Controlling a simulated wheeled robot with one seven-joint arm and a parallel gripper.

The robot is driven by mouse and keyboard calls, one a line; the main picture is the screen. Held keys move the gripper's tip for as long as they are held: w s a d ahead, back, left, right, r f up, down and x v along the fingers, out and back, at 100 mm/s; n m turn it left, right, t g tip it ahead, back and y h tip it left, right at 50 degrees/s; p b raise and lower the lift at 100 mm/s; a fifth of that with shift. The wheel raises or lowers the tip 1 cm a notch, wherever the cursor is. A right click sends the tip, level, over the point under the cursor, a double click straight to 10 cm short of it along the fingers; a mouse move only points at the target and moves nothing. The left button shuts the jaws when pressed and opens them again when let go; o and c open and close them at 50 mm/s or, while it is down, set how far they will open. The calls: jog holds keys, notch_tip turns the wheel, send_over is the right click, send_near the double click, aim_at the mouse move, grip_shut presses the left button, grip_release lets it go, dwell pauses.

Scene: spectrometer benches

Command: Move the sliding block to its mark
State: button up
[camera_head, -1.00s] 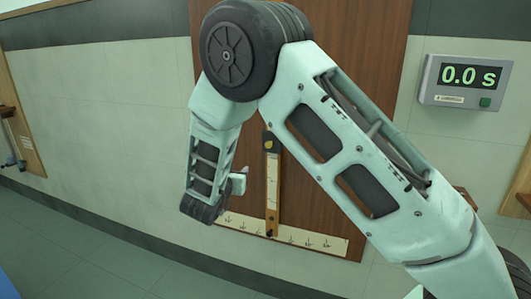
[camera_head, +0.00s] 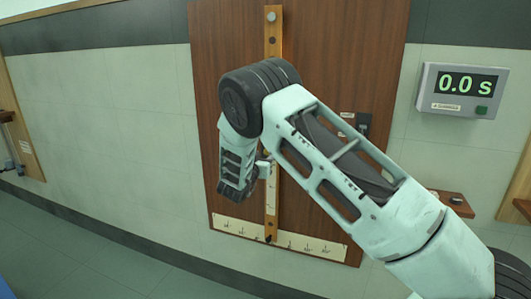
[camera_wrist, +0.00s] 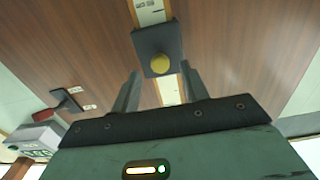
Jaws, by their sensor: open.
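The sliding block (camera_wrist: 157,50) is a dark grey block with a round yellow knob (camera_wrist: 159,64). It sits on the scaled rail (camera_wrist: 149,12), which runs up the wooden board. In the head view the rail (camera_head: 272,45) stands upright, and my arm hides the block. My gripper (camera_wrist: 160,80) is open, with its two fingers apart and pointing at the block. The knob shows centrally just beyond the fingertips; I cannot tell any contact. In the head view my gripper (camera_head: 266,168) is at the rail's lower half. I cannot pick out the mark.
The wooden board (camera_head: 225,40) carries a pale scale strip (camera_head: 310,245) along its bottom. A dark fitting (camera_head: 363,122) is on its right side. A timer (camera_head: 461,91) reading 0.0 s hangs on the wall. A small shelf (camera_head: 453,205) is at the lower right.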

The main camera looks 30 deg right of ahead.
aim_at(266, 152)
jog(key=shift+x, duration=1.65)
grip_shut()
notch_tip(266, 152, down, 20)
jog(key=b, duration=1.2)
jog(key=shift+b, duration=0.35)
grip_release()
